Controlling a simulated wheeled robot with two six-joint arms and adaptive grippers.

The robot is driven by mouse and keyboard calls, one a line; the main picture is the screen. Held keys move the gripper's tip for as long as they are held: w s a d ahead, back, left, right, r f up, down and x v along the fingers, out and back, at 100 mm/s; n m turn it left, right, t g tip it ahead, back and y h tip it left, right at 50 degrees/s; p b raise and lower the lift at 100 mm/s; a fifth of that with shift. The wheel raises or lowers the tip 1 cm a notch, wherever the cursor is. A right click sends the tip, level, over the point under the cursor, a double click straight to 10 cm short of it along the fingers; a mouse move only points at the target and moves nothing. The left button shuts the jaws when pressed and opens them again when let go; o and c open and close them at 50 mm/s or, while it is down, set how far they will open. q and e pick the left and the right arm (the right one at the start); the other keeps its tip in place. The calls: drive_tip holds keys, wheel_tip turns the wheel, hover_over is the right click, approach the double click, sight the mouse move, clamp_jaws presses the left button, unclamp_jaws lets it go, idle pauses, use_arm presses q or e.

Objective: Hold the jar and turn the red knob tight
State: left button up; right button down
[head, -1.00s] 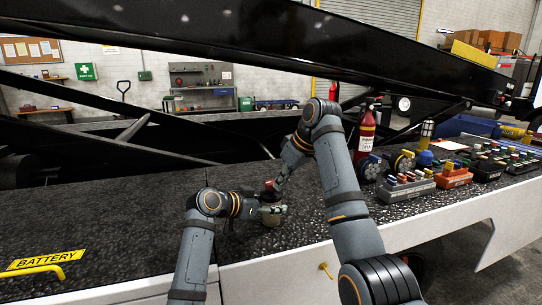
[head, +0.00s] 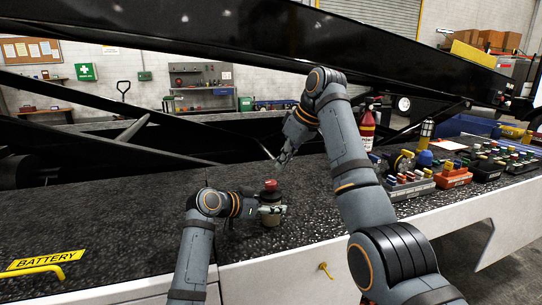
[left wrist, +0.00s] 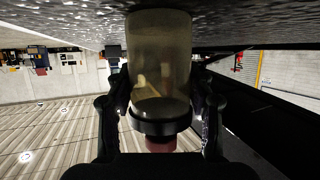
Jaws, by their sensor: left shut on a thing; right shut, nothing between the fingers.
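The jar (head: 270,217) stands upright on the dark speckled deck, with the red knob (head: 270,185) on top. My left gripper (head: 271,209) is shut around the jar's side. In the left wrist view the jar (left wrist: 159,60) appears upside down, clear and yellowish, between the fingers, with a black collar (left wrist: 160,122) and the red knob (left wrist: 160,145) below it. My right gripper (head: 282,159) is shut and empty, above and slightly right of the knob, apart from it. How tight the knob sits cannot be told.
A red fire extinguisher (head: 366,130) stands behind my right arm. A grey block with coloured knobs (head: 408,187) and an orange one (head: 450,178) sit on the right of the deck. A black beam (head: 230,40) crosses above.

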use_arm(q)
drive_tip(key=o, duration=1.5)
drive_tip(key=shift+c, duration=0.2)
